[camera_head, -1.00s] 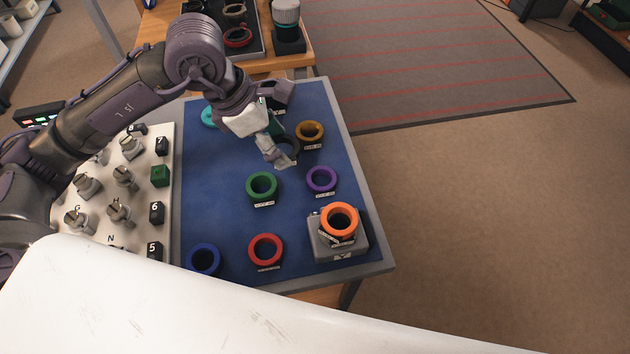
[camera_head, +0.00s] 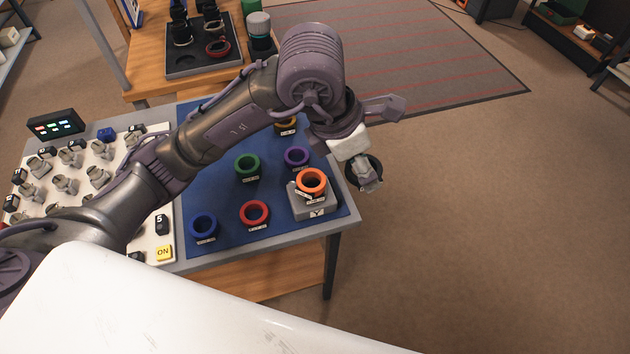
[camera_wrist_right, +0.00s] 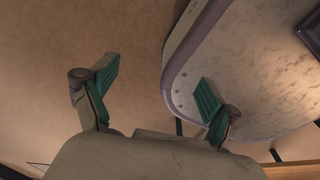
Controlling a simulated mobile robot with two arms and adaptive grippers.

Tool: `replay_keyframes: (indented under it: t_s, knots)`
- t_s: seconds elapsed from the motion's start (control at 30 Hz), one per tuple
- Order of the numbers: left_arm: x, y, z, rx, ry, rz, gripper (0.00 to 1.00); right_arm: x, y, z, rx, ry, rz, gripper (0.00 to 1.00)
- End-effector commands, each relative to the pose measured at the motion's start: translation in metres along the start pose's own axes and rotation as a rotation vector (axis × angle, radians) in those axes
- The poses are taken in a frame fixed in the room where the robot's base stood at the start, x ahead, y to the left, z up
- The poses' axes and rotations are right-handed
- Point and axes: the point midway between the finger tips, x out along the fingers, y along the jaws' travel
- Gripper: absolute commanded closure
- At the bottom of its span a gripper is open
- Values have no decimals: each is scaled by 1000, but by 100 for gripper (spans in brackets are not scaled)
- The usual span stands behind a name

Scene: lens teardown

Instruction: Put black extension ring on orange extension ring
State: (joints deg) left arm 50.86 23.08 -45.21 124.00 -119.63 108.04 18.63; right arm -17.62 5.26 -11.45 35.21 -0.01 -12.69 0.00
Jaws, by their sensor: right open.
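The orange extension ring (camera_head: 323,182) sits on a grey block (camera_head: 313,208) at the right front corner of the blue mat. My left gripper (camera_head: 369,181) is shut on the black extension ring (camera_head: 379,167) and holds it in the air, to the right of the orange ring and past the table's right edge in the head view. The gripper hides part of the black ring. My right gripper (camera_wrist_right: 158,88) is open and empty in the right wrist view, with its green pads far apart.
Blue (camera_head: 204,238), red (camera_head: 254,224), green (camera_head: 247,176) and purple (camera_head: 297,167) rings stand on the blue mat (camera_head: 222,200). A control panel with knobs (camera_head: 66,186) lies at left. A dark tray (camera_head: 193,68) is on the wooden table behind. My left arm covers the mat's far part.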

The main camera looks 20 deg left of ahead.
Motion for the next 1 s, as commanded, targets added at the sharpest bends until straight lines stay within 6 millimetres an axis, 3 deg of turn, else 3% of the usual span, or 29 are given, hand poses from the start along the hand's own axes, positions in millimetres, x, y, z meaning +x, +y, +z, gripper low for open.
replay_keyframes:
  t_s: [0.1, 0.2, 0.43, 0.63, 0.83, 1.0]
  knots:
    - [7, 21, -23, -11, 7, 1, 71, -6, 0, -20, 1, 30, -1, 13]
    - [14, 39, -43, -9, 8, 0, 71, -9, -5, -26, 4, 39, -6, 13]
    - [28, 72, -78, -5, 4, 1, 71, -15, -15, -20, 8, 29, -18, 13]
    - [36, 80, -88, -1, 3, 0, 71, -18, -13, -8, 6, 9, -16, 13]
    - [62, 80, -99, -1, 3, -2, 71, -24, -8, -8, 4, 8, -10, 13]
    - [69, 81, -102, 1, 0, 2, 71, -24, -6, -10, 3, 11, -8, 13]
